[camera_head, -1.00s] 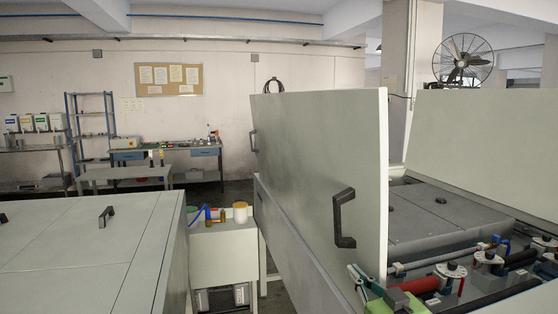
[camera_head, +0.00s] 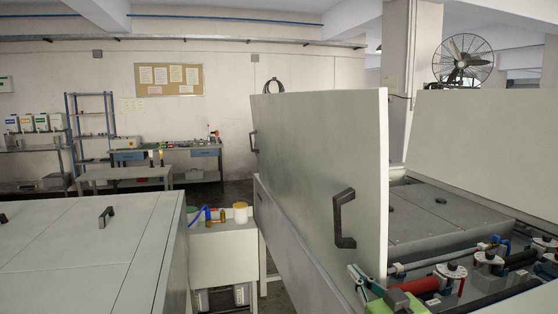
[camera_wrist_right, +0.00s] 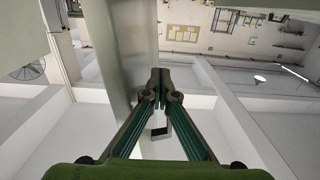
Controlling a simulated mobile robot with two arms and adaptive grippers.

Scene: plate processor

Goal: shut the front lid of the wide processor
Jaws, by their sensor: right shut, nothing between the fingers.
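The wide processor's front lid (camera_head: 320,170) is a large pale grey panel, standing raised and nearly upright in the head view. Two dark handles are on its outer face, a near one (camera_head: 343,218) and a far one (camera_head: 253,141). A pale panel (camera_wrist_right: 125,45) is close beside the fingers there. My left gripper is not in view.
The processor's open interior shows grey covers (camera_head: 440,215) and red and black rollers (camera_head: 425,285). Another raised pale panel (camera_head: 490,140) stands at the right. A lower pale cabinet (camera_head: 75,245) is at the left, with a small side unit (camera_head: 223,255) holding bottles between.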

